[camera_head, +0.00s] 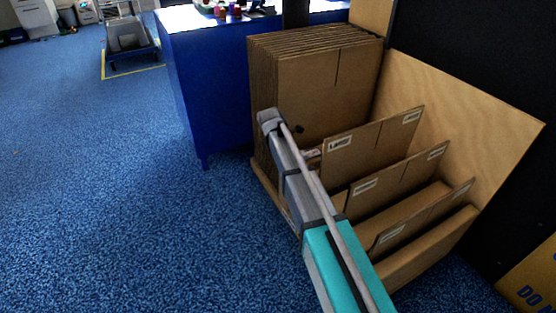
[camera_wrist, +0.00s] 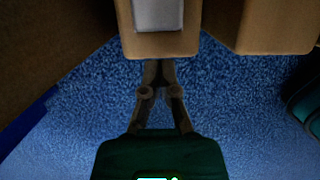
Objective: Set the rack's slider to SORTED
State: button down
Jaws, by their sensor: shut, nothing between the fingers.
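The wooden rack (camera_head: 262,178) holds brown cardboard sheets (camera_head: 318,95) at the back and several upright dividers (camera_head: 362,148) with white labels; one label seems to read LARGE. I cannot make out the slider or the word SORTED in the head view; my arm covers the rack's left side. In the wrist view my gripper (camera_wrist: 159,70) is shut and empty. Its fingertips are at the lower edge of a tan block (camera_wrist: 160,47) carrying a pale grey plate (camera_wrist: 158,14). I cannot tell whether they touch, or whether this block is part of the slider.
A blue bench (camera_head: 205,85) stands behind the rack, with small items on top. A plywood panel (camera_head: 460,120) and a dark wall close off the right. A yellow sign (camera_head: 535,280) is at lower right. The blue floor on the left is clear. A cart (camera_head: 128,38) stands far back.

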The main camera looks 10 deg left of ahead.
jog(key=shift+w+d, duration=0.5)
jog(key=shift+d, duration=0.25)
jog(key=shift+w+a, duration=0.1)
